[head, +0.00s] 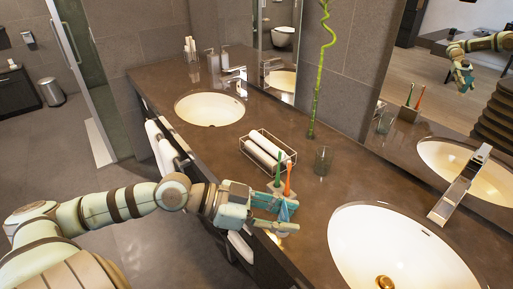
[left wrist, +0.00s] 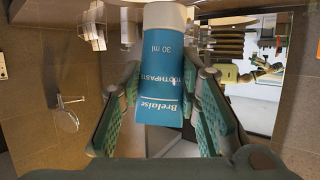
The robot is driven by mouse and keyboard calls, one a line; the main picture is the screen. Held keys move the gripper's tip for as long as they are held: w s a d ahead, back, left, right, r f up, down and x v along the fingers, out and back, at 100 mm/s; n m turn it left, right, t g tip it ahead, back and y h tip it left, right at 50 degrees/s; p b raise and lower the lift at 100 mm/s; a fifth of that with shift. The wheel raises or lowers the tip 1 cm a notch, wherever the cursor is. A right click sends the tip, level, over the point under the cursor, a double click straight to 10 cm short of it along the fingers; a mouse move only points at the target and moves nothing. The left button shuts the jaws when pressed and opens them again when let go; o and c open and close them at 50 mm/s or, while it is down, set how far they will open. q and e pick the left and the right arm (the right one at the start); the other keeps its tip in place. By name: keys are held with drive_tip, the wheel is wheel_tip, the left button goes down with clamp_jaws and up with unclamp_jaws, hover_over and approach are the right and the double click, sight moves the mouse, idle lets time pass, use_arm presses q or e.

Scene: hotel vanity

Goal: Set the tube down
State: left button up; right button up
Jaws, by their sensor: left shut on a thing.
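My left gripper (head: 272,208) is over the front edge of the counter, between the two basins. It is shut on the toothpaste tube (head: 285,211), a small blue shape at the fingers in the head view. In the left wrist view the blue tube (left wrist: 163,70) has a white end at the top and upside-down lettering. The fingers (left wrist: 164,97) lie on either side of it. The dark counter (head: 230,165) runs beneath and behind the gripper. Whether the tube touches the counter I cannot tell. My right gripper is not in view.
A holder with a green toothbrush (head: 278,166) and an orange toothbrush (head: 288,180) stands just behind the gripper. A wire tray of rolled towels (head: 264,150), a glass (head: 323,160) and a bamboo stalk (head: 318,90) stand farther back. The near basin (head: 385,240) is to the right.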

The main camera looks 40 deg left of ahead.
use_arm(q)
drive_tip(key=w+a+n+t+y, duration=0.4)
drive_tip(key=w+a+n+y, duration=0.1)
drive_tip(key=w+a, duration=0.6)
drive_tip(key=shift+w+r+n+t+y+p, duration=0.25)
drive_tip(key=shift+r+n+t+y+p, duration=0.15)
drive_tip(key=shift+n, duration=0.2)
drive_tip(key=shift+o, duration=0.2)
drive_tip(key=w+a+r+n+y, duration=0.3)
drive_tip(key=w+a+n+y, duration=0.4)
drive_tip(key=a+y, duration=0.3)
drive_tip(key=shift+a+n, duration=0.9)
drive_tip(key=shift+a, duration=0.05)
drive_tip(key=shift+y, duration=0.3)
wheel_tip(320, 180, down, 20)
drive_tip(key=b, duration=0.3)
drive_tip(key=shift+s+a+r, duration=0.1)
drive_tip(key=shift+s+a, duration=0.05)
drive_tip(key=shift+c, duration=0.2)
drive_tip(key=shift+o, duration=0.2)
drive_tip(key=shift+c, duration=0.2)
drive_tip(key=o, duration=1.2)
